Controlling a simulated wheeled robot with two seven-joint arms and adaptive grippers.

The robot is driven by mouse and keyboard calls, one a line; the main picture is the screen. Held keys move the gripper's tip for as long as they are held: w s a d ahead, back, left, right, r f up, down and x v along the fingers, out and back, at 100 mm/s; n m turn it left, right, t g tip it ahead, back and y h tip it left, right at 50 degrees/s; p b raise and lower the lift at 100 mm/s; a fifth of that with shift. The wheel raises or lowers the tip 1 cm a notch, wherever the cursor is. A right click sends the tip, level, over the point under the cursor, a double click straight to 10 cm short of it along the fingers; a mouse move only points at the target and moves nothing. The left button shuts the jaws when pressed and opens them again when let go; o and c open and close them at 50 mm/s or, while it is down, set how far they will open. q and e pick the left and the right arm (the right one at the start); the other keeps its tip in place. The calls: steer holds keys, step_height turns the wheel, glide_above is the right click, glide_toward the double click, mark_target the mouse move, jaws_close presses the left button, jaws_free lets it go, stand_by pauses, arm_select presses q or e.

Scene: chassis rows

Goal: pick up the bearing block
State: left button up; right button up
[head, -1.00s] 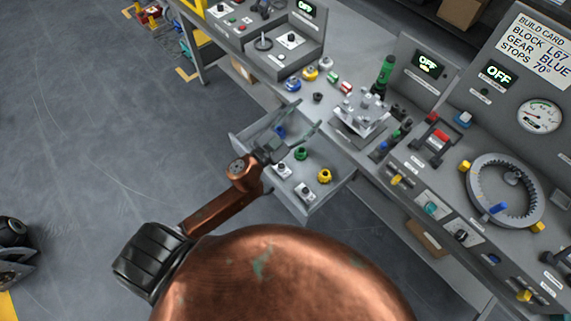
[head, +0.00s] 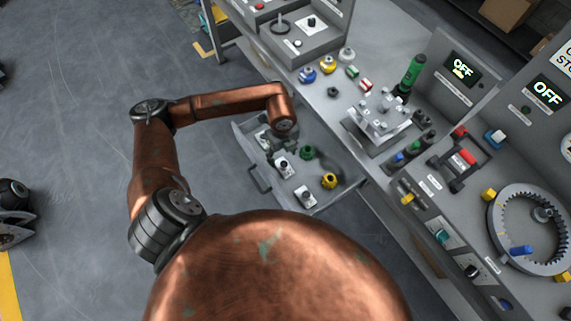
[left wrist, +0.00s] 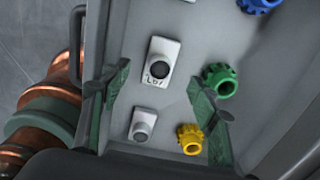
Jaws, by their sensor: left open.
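The bearing block is a small white block with a dark round bore and a label that seems to read L67; it lies in the open drawer. It shows in the left wrist view (left wrist: 161,61) and in the head view (head: 284,165). My left gripper (head: 284,146) hangs above the drawer, pointing down, and partly hides what is there. In the left wrist view its green fingers (left wrist: 160,80) are spread, one on each side of the block in the picture. They look empty and apart from it. My right gripper is not in view.
A second white block (left wrist: 143,124) lies in the drawer (head: 352,172). A green gear (left wrist: 220,80), a yellow gear (left wrist: 190,139) and a blue gear (left wrist: 258,4) lie near the blocks. The drawer's handle (head: 259,182) is at its front.

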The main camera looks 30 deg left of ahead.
mark_target(284, 164)
arm_select(q)
step_height(284, 164, down, 3)
steer(key=shift+d+r, duration=0.15)
step_height(284, 164, down, 5)
steer(key=shift+d+r+b, duration=0.15)
steer(key=shift+b, duration=0.65)
steer(key=shift+r, duration=0.1)
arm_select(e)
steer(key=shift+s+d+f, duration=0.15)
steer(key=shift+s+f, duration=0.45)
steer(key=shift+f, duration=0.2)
arm_select(q)
steer(key=c, duration=1.4)
jaws_close()
